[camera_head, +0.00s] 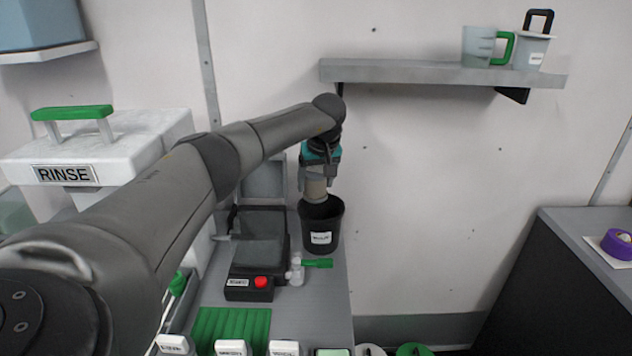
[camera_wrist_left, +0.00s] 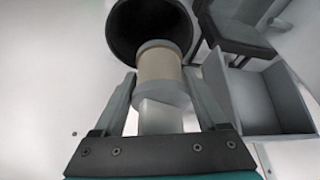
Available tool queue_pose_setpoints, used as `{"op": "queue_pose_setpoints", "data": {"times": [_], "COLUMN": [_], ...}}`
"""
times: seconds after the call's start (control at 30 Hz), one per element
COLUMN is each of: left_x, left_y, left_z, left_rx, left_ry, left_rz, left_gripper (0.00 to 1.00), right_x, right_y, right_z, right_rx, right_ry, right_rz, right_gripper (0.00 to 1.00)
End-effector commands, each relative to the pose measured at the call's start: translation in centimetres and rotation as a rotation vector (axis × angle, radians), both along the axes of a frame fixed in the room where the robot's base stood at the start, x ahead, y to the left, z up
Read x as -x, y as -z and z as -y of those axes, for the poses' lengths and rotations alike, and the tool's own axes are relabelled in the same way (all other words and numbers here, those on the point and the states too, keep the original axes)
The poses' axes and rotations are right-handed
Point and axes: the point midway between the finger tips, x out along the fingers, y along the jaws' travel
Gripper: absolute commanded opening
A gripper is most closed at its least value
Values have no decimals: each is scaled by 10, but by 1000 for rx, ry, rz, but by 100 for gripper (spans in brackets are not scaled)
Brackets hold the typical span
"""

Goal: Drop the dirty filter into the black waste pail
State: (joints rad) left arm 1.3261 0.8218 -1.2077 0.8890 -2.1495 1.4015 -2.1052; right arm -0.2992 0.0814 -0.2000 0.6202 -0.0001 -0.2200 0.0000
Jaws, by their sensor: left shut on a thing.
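The dirty filter (camera_head: 316,190) is a tan cylinder with paler ends. My left gripper (camera_head: 317,177) is shut on it and holds it upright over the mouth of the black waste pail (camera_head: 321,240). The pail stands on the grey bench by the wall and has a white label. In the left wrist view the filter (camera_wrist_left: 160,66) sits between the fingers (camera_wrist_left: 160,92), and its far end overlaps the dark pail opening (camera_wrist_left: 122,32). Whether the filter touches the pail cannot be told. My right gripper is not in view.
A dark device with a red button (camera_head: 261,282) and a green-handled valve (camera_head: 316,263) stand left of and in front of the pail. A white RINSE tank (camera_head: 130,150) is at left. A wall shelf (camera_head: 430,72) holds a jug (camera_head: 479,46) and a cup (camera_head: 533,52).

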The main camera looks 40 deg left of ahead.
Motion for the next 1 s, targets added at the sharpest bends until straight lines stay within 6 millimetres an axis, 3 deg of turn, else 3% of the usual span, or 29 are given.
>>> {"op": "queue_pose_setpoints", "data": {"times": [0.27, 0.3, 0.5, 0.8, 1.0], "left_x": [0, 0, 0, 0, 4], "left_y": [0, 0, 0, -1, -21], "left_z": [0, 0, 0, 0, 6], "left_rx": [0, 0, 0, 0, -1], "left_ry": [-1, -1, -1, 0, 2], "left_rz": [2, 2, 2, 1, 4], "left_gripper": [10, 77, 100, 100, 100], "right_x": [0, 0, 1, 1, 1], "right_y": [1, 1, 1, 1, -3], "right_z": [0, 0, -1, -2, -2], "right_rx": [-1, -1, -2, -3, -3], "right_ry": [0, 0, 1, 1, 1], "right_rz": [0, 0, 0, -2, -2], "right_gripper": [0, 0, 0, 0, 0]}}
